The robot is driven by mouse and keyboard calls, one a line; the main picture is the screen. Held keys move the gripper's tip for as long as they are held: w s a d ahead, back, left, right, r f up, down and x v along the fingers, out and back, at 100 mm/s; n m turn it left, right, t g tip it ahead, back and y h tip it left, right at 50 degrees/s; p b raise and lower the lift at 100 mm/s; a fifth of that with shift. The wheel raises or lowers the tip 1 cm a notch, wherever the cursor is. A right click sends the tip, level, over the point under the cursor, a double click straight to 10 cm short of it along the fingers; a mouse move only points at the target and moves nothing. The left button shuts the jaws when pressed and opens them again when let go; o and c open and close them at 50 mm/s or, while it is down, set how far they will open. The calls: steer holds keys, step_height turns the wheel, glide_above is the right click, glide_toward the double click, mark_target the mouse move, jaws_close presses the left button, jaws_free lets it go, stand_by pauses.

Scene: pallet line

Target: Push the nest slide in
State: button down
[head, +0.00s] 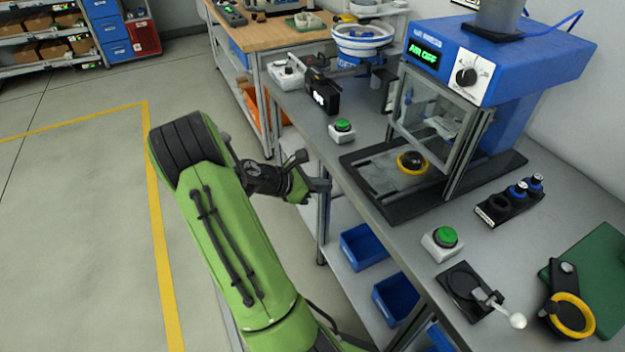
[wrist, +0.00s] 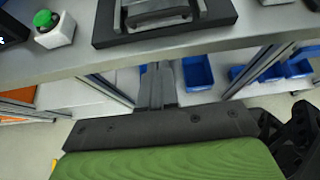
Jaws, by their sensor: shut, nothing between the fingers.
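The nest slide (head: 378,174) is a light grey plate on a black base at the front of the blue press (head: 520,55). It sticks out toward the bench's front edge. A yellow ring with a dark centre (head: 411,162) sits on it, near the press's clear guard (head: 427,108). My gripper (head: 322,187) is shut and empty, just off the bench's front edge and apart from the slide. In the wrist view my shut fingers (wrist: 157,85) point at the bench edge, with the slide's front end and handle (wrist: 165,12) beyond. The slide's far end is hidden inside the press.
Green push buttons stand left (head: 342,130) and right (head: 442,241) of the slide. The press display (head: 424,54) reads AIR OFF. A lever fixture (head: 480,293) lies at the bench's right. Blue bins (head: 363,247) sit on a shelf below. Open floor lies to the left.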

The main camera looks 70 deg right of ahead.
steer(key=v, duration=0.3)
steer(key=p, duration=0.9)
glide_toward(400, 164)
steer(key=v, duration=0.3)
steer(key=shift+a+r, duration=0.1)
steer(key=shift+r, duration=0.2)
steer(key=shift+s+f, duration=0.15)
steer(key=shift+f, duration=0.2)
steer(key=b+x, duration=0.1)
steer(key=x, duration=0.8)
